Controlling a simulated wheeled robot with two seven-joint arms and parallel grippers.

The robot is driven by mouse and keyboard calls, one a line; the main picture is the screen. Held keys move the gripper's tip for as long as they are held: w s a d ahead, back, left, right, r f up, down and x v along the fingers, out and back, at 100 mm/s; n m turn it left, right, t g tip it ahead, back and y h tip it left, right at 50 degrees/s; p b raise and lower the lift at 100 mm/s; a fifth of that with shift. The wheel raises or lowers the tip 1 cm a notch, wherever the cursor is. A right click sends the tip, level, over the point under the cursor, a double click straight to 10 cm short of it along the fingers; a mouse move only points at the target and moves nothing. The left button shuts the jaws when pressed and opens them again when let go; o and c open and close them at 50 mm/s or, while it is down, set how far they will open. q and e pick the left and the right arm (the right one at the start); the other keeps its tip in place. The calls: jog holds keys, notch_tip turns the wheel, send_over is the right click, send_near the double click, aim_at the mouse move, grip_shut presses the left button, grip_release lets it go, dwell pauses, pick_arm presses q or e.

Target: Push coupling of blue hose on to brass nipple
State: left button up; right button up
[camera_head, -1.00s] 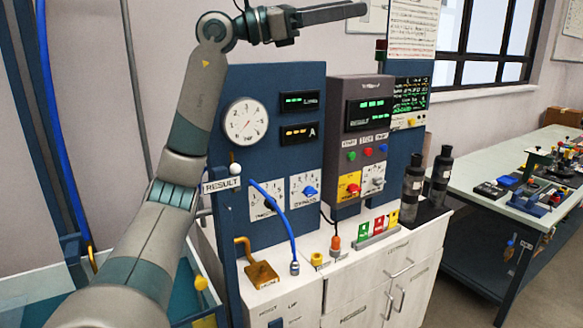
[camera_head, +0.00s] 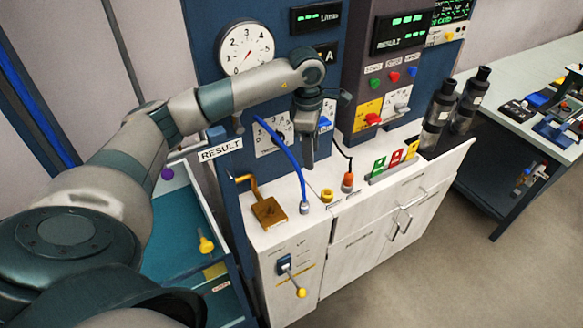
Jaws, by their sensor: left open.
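The blue hose (camera_head: 286,150) leaves the dark blue panel and arches down to a grey coupling (camera_head: 304,208), which stands upright on the white bench top. To its right is a short yellow-brass fitting (camera_head: 327,195), possibly the brass nipple. To its left is a brass block (camera_head: 269,211) with a bent pipe. The coupling stands apart from both. My left gripper (camera_head: 309,166) points down, open, above and behind the coupling in the picture, seen nearly edge-on. It appears to hold nothing. My right gripper is not in view.
An orange plug (camera_head: 348,182) with a black cable stands right of the brass fitting. Green, red and yellow tags (camera_head: 395,161) and dark bottles (camera_head: 438,112) are farther right. The bench top's front strip is clear.

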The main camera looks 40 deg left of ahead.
pick_arm(q)
jog(key=s+f, duration=0.2)
jog(key=s, duration=0.1)
jog(key=b, duration=0.5)
send_over(303, 203)
jog(key=shift+g+y, duration=0.4)
notch_tip(303, 203, down, 12)
jog(key=shift+s+d+r, duration=0.1)
jog(key=shift+d, duration=0.05)
jog(key=shift+f, duration=0.4)
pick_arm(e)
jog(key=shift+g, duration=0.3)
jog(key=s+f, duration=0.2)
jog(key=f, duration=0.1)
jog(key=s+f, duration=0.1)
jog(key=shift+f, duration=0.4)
pick_arm(q)
jog(key=shift+f+b, duration=0.8)
jog(key=shift+f, duration=1.8)
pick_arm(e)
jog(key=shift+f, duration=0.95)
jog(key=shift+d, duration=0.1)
pick_arm(q)
grip_shut()
